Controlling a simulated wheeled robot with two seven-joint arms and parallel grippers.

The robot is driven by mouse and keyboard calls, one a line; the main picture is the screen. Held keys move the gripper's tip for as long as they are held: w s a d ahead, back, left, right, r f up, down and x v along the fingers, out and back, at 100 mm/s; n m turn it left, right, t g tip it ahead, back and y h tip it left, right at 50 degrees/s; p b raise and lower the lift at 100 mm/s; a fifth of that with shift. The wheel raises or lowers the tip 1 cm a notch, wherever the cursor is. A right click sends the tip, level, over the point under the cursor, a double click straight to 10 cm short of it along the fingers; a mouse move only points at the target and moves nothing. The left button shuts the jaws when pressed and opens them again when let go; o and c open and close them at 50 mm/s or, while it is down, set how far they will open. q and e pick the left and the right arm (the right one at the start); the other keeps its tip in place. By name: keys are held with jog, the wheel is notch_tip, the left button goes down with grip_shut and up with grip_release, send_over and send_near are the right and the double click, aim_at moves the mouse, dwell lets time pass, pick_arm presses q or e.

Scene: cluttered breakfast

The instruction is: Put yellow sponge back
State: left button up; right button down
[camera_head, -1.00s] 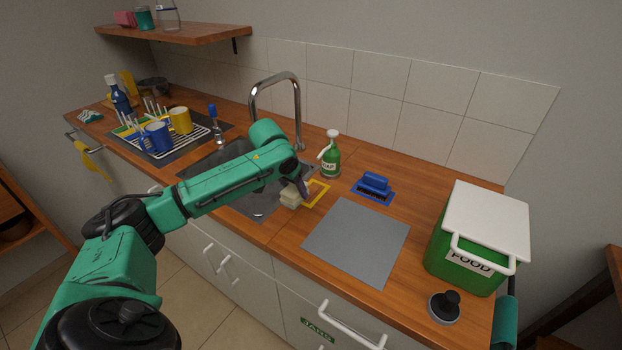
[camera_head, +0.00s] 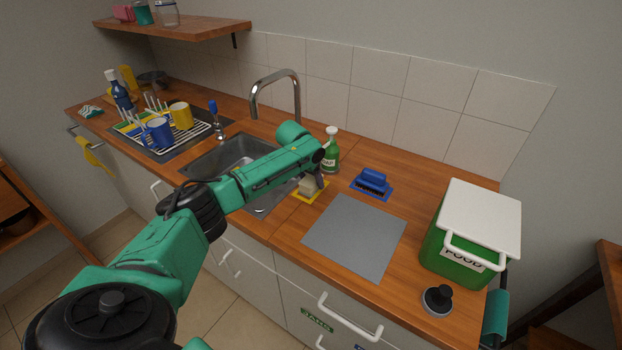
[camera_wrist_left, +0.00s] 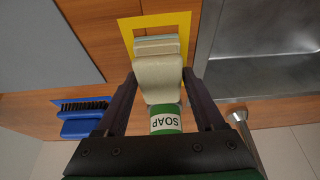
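The pale yellow sponge (camera_head: 307,186) is at the yellow square outline (camera_head: 299,198) on the counter, just right of the sink. My left gripper (camera_head: 317,180) is at the sponge. In the left wrist view the sponge (camera_wrist_left: 158,78) sits between the two fingers, which appear to touch its sides. Beyond it lies the yellow outline (camera_wrist_left: 127,30), with a paler greenish face of the sponge over its inside. I cannot tell whether the sponge's underside rests on the counter. My right gripper is not in view.
A green soap bottle (camera_head: 331,155) stands close behind the gripper. A blue brush (camera_head: 373,180) lies to the right on a blue marking. A grey mat (camera_head: 355,238) is in front, with a green food bin (camera_head: 455,249) farther right. The sink (camera_head: 228,160) is left.

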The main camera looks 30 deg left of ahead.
pick_arm(q)
jog(key=shift+o, duration=0.5)
jog(key=shift+r, duration=0.25)
jog(key=v, duration=1.2)
jog(key=shift+b, duration=0.45)
